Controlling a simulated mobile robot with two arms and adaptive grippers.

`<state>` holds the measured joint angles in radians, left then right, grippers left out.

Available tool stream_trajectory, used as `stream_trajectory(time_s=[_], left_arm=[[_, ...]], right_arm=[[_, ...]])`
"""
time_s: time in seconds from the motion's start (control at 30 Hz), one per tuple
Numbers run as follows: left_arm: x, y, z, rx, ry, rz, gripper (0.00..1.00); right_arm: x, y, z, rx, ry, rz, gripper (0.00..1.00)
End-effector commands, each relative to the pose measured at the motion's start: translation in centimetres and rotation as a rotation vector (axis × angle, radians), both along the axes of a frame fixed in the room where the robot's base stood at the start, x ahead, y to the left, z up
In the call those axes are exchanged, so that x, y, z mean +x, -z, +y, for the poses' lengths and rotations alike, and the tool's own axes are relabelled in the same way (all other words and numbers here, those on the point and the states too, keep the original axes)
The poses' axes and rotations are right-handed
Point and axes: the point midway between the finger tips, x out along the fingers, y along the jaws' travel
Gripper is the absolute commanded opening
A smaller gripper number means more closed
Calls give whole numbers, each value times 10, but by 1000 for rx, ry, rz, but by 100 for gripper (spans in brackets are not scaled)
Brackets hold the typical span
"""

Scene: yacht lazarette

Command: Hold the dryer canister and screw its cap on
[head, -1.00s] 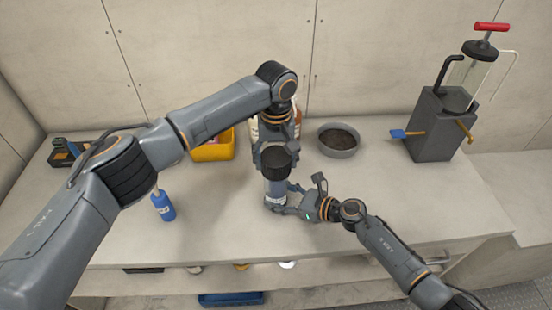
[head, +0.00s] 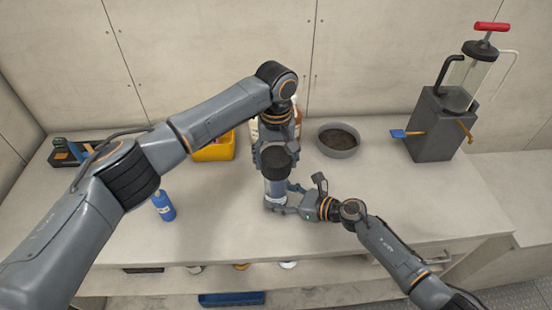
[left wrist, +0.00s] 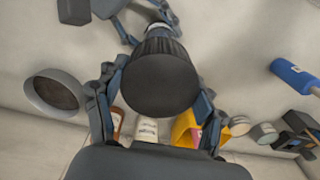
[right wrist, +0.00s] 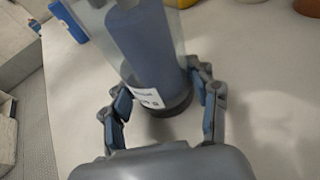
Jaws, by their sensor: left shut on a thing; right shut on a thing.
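The dryer canister (head: 275,190) is a clear cylinder with a blue-grey core, standing upright on the bench. In the right wrist view the canister (right wrist: 148,50) shows a white label and a dark base. My right gripper (head: 284,203) is shut on its lower part, one finger on each side. The black ribbed cap (head: 274,162) is at the canister's top, and it fills the middle of the left wrist view (left wrist: 160,80). My left gripper (head: 275,150) comes from above and is shut on the cap. Whether the threads are engaged is hidden.
A yellow bin (head: 214,151) and white bottles (left wrist: 147,129) are behind the grippers. A grey bowl (head: 338,147) and a pump on a dark block (head: 440,125) stand to the right.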

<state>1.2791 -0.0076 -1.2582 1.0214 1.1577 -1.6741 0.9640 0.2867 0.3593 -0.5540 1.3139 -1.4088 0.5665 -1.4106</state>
Motion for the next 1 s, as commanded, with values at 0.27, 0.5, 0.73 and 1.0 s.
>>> stream_trajectory(time_s=[0.27,0.5,0.73,1.0], left_arm=[[0,1,0,0,0,0,43],[0,2,0,0,-1,1,43],[0,3,0,0,-1,1,43],[0,7,0,0,-1,1,43]], right_arm=[[-1,1,0,-1,-1,2,34],[-1,1,0,-1,-1,2,34],[-1,1,0,-1,-1,2,34],[-1,1,0,-1,-1,2,34]])
